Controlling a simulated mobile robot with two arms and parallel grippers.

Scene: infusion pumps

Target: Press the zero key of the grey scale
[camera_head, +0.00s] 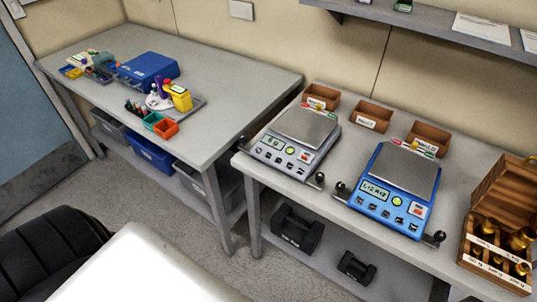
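The grey scale (276,152) stands near the front left of the right-hand bench, with a bare metal pan (305,126). The labels are too small to read, so I cannot tell which is the zero key. A blue scale (384,204) with an empty-looking pan (404,171) stands to its right. Neither of my grippers is in view.
Three brown bins (372,116) stand behind the scales. A wooden box of brass weights (500,235) is at the right. Dark weights (296,229) lie on the lower shelf.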

